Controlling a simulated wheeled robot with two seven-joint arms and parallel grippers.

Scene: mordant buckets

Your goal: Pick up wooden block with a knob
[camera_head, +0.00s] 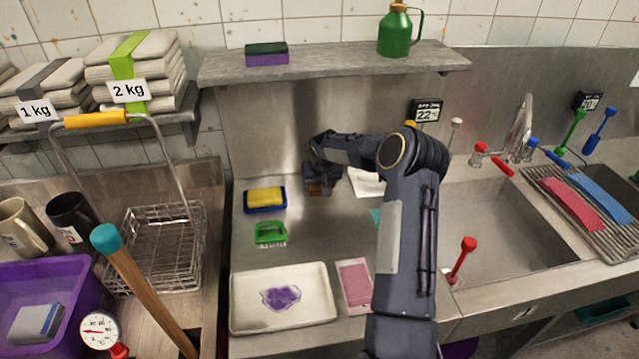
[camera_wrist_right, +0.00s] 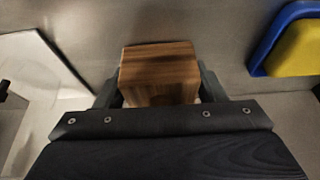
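The wooden block (camera_wrist_right: 160,72) shows in the right wrist view as a brown, striped-grain block. It sits between the two fingers of my right gripper (camera_wrist_right: 160,90), with a finger close along each side. I cannot tell whether the fingers press on it. No knob is visible on the sides that show. In the head view my right gripper (camera_head: 322,181) reaches down at the back of the steel counter, and a small brown part of the block (camera_head: 318,189) shows under it. My left gripper is not in view.
A yellow sponge on a blue tray (camera_head: 265,200) and a green brush (camera_head: 270,233) lie left of the gripper. A white tray (camera_head: 240,300) with a purple patch and a pink cloth (camera_head: 355,284) lie in front. A shelf (camera_head: 340,63) hangs above; the sink (camera_head: 510,235) is right.

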